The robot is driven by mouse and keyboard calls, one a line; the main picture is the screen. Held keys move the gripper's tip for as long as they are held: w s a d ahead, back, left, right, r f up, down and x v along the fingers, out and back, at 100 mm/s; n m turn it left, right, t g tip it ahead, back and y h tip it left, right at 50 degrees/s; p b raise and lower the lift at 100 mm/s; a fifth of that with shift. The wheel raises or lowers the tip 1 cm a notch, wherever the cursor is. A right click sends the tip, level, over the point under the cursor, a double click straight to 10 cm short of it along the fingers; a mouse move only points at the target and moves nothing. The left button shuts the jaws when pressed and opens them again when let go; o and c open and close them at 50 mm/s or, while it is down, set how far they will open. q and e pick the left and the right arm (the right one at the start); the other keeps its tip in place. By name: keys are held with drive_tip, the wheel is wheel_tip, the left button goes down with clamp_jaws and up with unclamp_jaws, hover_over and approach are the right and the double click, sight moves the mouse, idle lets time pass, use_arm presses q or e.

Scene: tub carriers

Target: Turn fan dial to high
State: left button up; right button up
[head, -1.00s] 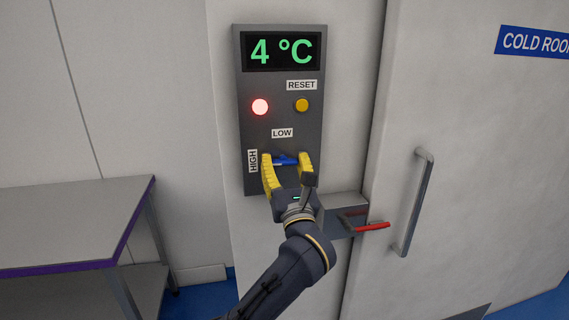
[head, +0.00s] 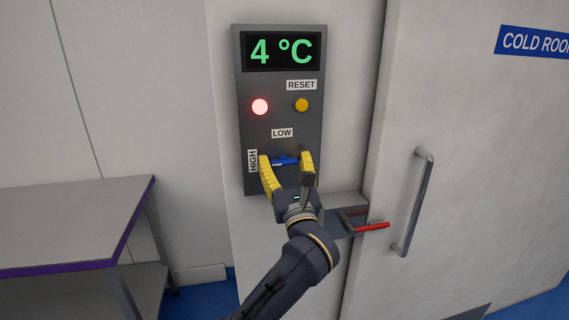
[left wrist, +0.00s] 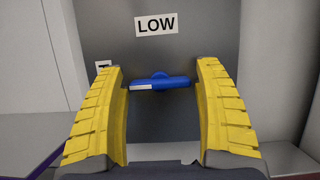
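The blue fan dial (head: 286,161) is on the lower part of the grey wall panel (head: 245,120). It also shows in the left wrist view (left wrist: 162,81), with its bar nearly level and a white mark on its left end. The LOW label (head: 282,133) is above the dial. My left gripper (head: 285,157) has its yellow fingers spread on either side of the dial, with small gaps at the bar's ends in the left wrist view. My right gripper is not in view.
The panel also has a 4 °C display (head: 281,51), a lit red lamp (head: 260,107) and a yellow RESET button (head: 302,105). A red-handled latch (head: 371,227) and door handle (head: 414,203) are at right. A table (head: 70,222) stands at left.

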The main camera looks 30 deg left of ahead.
use_arm(q)
drive_tip(key=shift+o, duration=1.1)
drive_tip(key=v, duration=1.2)
drive_tip(key=shift+r, duration=0.1)
